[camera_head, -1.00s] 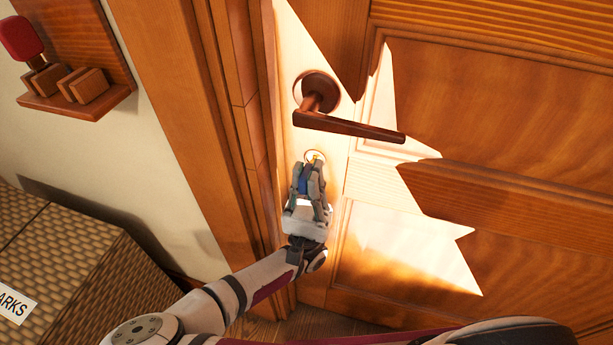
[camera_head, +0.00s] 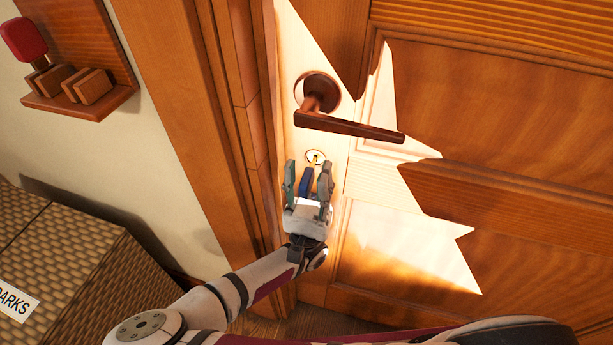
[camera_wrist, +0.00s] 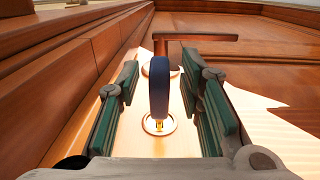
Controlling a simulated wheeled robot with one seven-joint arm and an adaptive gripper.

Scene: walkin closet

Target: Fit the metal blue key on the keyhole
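The blue key (camera_head: 305,183) points at the keyhole (camera_head: 315,157) below the door handle, its brass-coloured tip at the hole. In the wrist view the key's blue head (camera_wrist: 159,88) stands between my fingers with a gap on each side, and the round keyhole plate (camera_wrist: 170,123) shows behind it. The key appears to stay up in the keyhole by itself; how deep it sits is hidden. My gripper (camera_head: 309,172) is open around the key, and its green finger pads (camera_wrist: 166,95) touch nothing.
The dark lever handle (camera_head: 348,125) juts out just above the keyhole. The door frame (camera_head: 215,130) is close on the left. A wall shelf (camera_head: 80,104) with wooden blocks and a woven box (camera_head: 90,265) stand further left.

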